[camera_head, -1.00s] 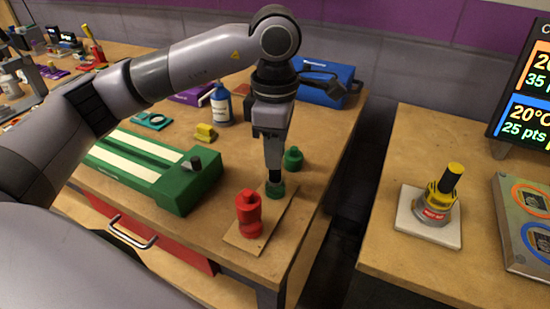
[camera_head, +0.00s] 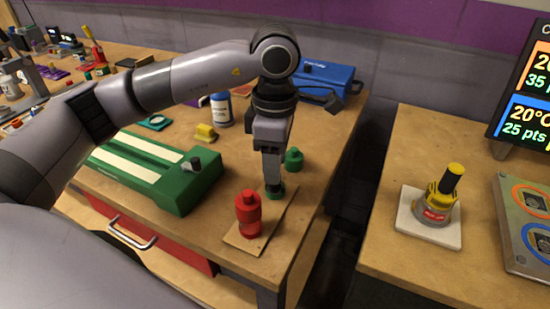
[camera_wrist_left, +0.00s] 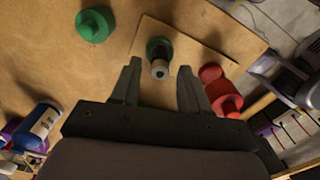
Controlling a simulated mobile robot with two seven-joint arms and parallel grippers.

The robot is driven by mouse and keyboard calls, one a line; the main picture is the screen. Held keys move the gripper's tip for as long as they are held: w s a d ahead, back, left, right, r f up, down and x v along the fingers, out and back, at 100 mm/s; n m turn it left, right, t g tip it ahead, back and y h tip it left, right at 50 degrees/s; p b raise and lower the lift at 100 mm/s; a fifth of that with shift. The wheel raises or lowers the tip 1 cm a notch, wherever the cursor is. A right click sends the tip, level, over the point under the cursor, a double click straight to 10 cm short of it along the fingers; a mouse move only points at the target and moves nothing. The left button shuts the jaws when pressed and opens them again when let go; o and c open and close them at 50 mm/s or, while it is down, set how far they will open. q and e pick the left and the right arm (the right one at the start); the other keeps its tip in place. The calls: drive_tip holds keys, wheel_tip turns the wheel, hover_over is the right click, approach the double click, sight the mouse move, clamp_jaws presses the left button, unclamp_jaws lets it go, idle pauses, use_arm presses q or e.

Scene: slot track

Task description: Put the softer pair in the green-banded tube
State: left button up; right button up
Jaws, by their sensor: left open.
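An upright green-based piece (camera_head: 277,193) stands on a thin tan board (camera_head: 243,241), mostly hidden by my left gripper. The left wrist view shows its dark stem with a pale round end (camera_wrist_left: 160,68). My left gripper (camera_head: 273,188) points down over this piece; its fingertips (camera_wrist_left: 161,72) are apart, near either side of the stem. I cannot tell if they touch it. A red stepped piece (camera_head: 248,213) stands on the same board, nearer the front. A green knobbed piece (camera_head: 293,160) stands on the table behind the board. My right gripper is not in view.
A green box with pale strips (camera_head: 165,175) lies left of the board. A gap separates the right table, with a yellow-and-grey device (camera_head: 438,200) on a pale plate.

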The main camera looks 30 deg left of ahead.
use_arm(q)
wheel_tip(320, 180, up, 12)
drive_tip(key=shift+p, duration=0.45)
idle(0.4)
